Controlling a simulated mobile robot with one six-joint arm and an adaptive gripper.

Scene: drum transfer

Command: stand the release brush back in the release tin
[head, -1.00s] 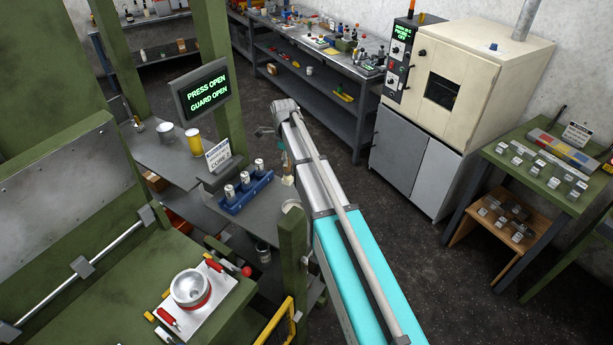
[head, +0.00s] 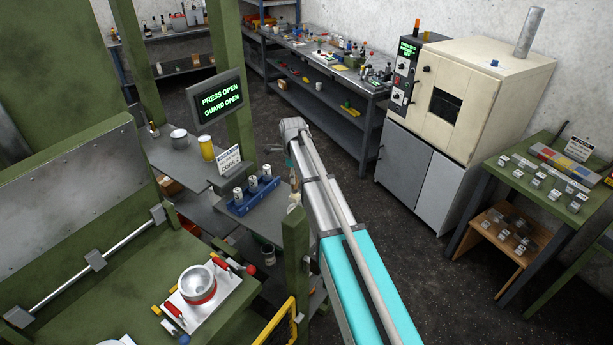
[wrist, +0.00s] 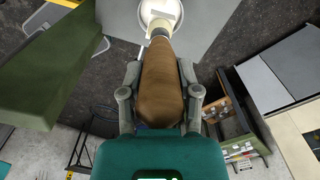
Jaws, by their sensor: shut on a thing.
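My gripper (wrist: 160,92) is shut on the brown wooden handle of the release brush (wrist: 160,70). The brush's pale lower end points to the top of the wrist view. A white round tin (wrist: 147,14), which looks like the release tin, lies behind that end. I cannot tell whether the tip is inside it or above it. In the head view the brush (head: 295,185) is small beside my arm, just above the pale tin (head: 292,208), which a green post partly hides.
A blue rack (head: 240,207) with several metal cylinders stands left of the tin on the grey shelf. A green post (head: 295,255) rises close in front. A yellow can (head: 206,148) and a grey tin (head: 179,139) stand farther back. The press holds a round metal mould (head: 197,284).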

